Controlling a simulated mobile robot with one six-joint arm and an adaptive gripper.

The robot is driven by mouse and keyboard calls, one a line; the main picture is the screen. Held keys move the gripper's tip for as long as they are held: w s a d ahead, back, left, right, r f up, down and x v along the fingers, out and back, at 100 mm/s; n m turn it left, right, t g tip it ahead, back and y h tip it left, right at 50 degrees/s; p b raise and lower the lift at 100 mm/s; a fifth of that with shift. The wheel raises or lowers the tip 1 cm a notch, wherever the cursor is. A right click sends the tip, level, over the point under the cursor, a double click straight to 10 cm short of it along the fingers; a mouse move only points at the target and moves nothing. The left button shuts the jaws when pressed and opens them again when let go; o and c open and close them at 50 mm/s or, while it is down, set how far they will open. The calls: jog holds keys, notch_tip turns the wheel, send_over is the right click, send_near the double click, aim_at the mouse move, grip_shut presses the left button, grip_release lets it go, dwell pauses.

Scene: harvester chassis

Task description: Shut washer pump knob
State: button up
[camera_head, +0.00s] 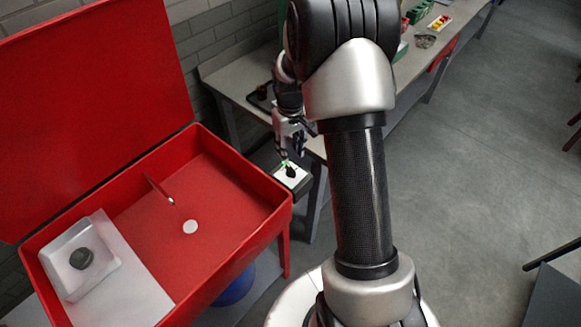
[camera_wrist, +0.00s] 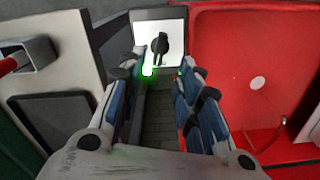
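The washer pump knob (camera_head: 291,171) is a small black knob on a white plate at the right side of the red parts washer (camera_head: 205,271). In the wrist view the knob (camera_wrist: 160,46) stands on its white plate beyond the fingertips, its pointer running roughly up and down. My gripper (camera_wrist: 162,70) is open and empty, with its two blue-padded fingers spread on either side below the knob. It appears apart from the knob, though the exact distance is unclear. In the head view my gripper (camera_head: 286,150) hangs just above the knob plate, partly hidden by my arm.
The washer's red lid stands open behind its basin. A grey workbench (camera_head: 236,79) runs along the wall behind my arm, with green and red bins farther along. A blue bucket (camera_head: 236,288) sits under the washer. The floor at right is mostly clear.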

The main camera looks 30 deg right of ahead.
aim_at(291, 168)
notch_tip(291, 168, down, 8)
jog(key=shift+f+b, duration=0.25)
jog(key=shift+b, duration=0.45)
jog(key=shift+c, duration=0.6)
grip_shut()
